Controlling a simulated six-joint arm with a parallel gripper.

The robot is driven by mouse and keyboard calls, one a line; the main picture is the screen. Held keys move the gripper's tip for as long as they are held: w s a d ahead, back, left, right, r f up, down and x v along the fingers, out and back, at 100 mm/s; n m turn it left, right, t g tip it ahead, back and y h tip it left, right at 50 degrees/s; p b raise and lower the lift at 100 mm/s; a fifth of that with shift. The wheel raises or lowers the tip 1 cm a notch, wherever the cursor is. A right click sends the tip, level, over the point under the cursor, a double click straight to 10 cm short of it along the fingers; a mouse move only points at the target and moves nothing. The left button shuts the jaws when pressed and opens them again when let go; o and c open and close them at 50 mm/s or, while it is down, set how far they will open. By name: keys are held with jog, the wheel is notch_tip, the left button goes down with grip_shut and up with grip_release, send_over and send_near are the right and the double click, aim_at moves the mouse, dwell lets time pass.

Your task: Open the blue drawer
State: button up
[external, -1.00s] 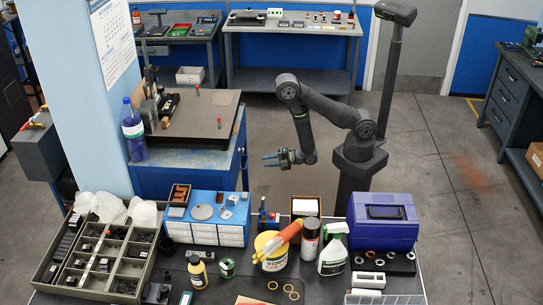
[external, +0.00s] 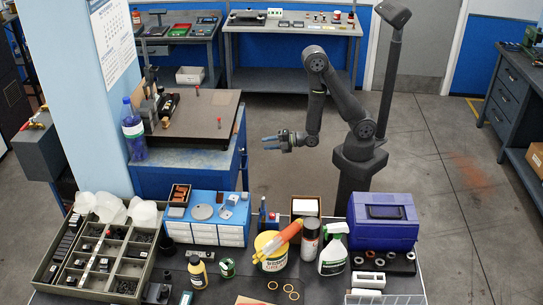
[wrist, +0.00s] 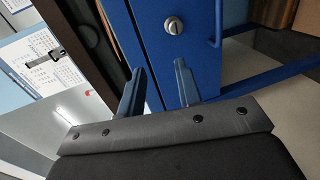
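The blue drawer front (wrist: 165,60) fills the upper middle of the wrist view, with a round metal lock (wrist: 173,26) on it and a blue bar handle (wrist: 216,28) to the right of the lock. In the external view, the blue cabinet (external: 185,170) stands under the dark grey worktop at left; its right-hand front is seen nearly edge-on. My gripper (external: 268,143) is to the right of this front, pointing left at it, with a gap between. In the wrist view, the blue fingers of my gripper (wrist: 160,72) are apart with nothing between them. The handle is outside the fingers.
The grey worktop (external: 205,130) above the cabinet carries a small fixture and red-topped pins. The front bench holds a parts tray (external: 75,275), bottles and a purple toolbox (external: 384,228). Open floor (external: 300,115) lies behind my gripper.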

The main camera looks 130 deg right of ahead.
notch_tip(320, 180, up, 7)
jog(key=w+d+r+m+g+h, duration=0.5)
jog(key=w+d+g+h, duration=0.3)
jog(key=g, duration=0.2)
jog(key=w+a+f+m+g+y, duration=0.3)
jog(key=w+a+f+g+y, duration=0.15)
jog(key=a+g, duration=0.35)
notch_tip(320, 180, down, 19)
jog(key=d, duration=0.1)
jog(key=shift+y, duration=0.25)
jog(key=x, duration=0.7)
jog(key=shift+s+f, duration=0.15)
jog(key=shift+s, duration=0.15)
jog(key=shift+c, duration=0.4)
grip_shut()
